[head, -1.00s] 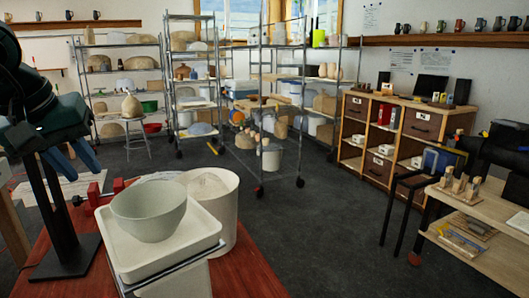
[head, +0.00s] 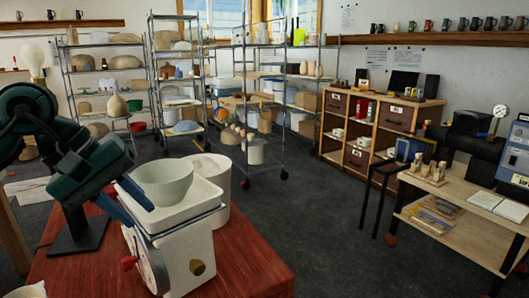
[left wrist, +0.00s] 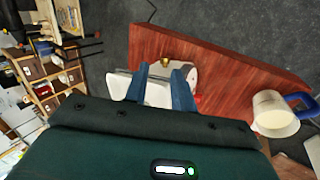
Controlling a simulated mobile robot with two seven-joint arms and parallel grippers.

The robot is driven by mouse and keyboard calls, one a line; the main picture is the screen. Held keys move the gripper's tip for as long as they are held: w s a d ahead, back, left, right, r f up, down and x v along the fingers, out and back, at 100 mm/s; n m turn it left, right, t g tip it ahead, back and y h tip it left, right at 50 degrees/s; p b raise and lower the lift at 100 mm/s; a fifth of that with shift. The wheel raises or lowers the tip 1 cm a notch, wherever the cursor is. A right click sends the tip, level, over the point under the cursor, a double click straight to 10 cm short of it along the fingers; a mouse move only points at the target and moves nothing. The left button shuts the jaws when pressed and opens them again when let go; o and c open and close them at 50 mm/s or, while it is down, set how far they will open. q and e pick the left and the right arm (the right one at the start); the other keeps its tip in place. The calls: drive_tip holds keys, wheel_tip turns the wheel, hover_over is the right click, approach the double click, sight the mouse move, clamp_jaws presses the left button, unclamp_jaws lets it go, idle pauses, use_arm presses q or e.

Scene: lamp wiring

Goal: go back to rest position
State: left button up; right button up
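My left gripper (head: 128,205) comes in from the left over the red table (head: 235,265). Its two blue fingers are spread apart with nothing seen between them, as the left wrist view (left wrist: 163,90) also shows. The fingers are close to the left side of the white kitchen scale (head: 185,258), which bears a tray and a pale bowl (head: 163,183). I cannot tell whether they touch it. A black stand (head: 80,238) with a flat base is partly hidden behind my left arm. A pale light bulb (head: 33,58) shows above the arm. My right gripper is not in view.
A white bucket (head: 213,175) stands behind the scale. A cream mug (left wrist: 274,116) with a blue handle is on the red table. A wooden side table (head: 460,205) stands at the right and wire shelves (head: 240,100) at the back.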

use_arm(q)
drive_tip(key=s+d+f+n+g+h+p, duration=0.1)
drive_tip(key=s+d+f+n+h, duration=0.1)
drive_tip(key=d+n+h, duration=0.6)
drive_tip(key=s+d+f+n+g+h, duration=0.25)
drive_tip(key=d+n+h, duration=0.4)
drive_tip(key=d, duration=0.35)
drive_tip(key=w+a+f+n+t+y, duration=0.1)
drive_tip(key=a+f+n+t+y, duration=0.15)
drive_tip(key=f+n+t, duration=0.6)
drive_tip(key=w+a+f+n+t+y+p, duration=0.1)
drive_tip(key=n+t+y, duration=0.25)
drive_tip(key=n, duration=1.05)
drive_tip(key=w+a+f+n+t+y, duration=0.15)
drive_tip(key=f+n+t+y, duration=0.35)
drive_tip(key=n, duration=0.7)
drive_tip(key=s+a+f+n+g+y, duration=0.2)
drive_tip(key=s+f+n+g, duration=0.1)
drive_tip(key=s+f+n, duration=0.4)
drive_tip(key=s+a+f+n+g+y+p, duration=0.1)
drive_tip(key=s+a+f+n+g+y, duration=0.1)
drive_tip(key=s+f+n, duration=0.5)
wheel_tip(320, 180, down, 6)
drive_tip(key=shift+s+a+r+g+y, duration=0.15)
drive_tip(key=shift+a+r+g+y, duration=0.2)
drive_tip(key=shift+y, duration=0.3)
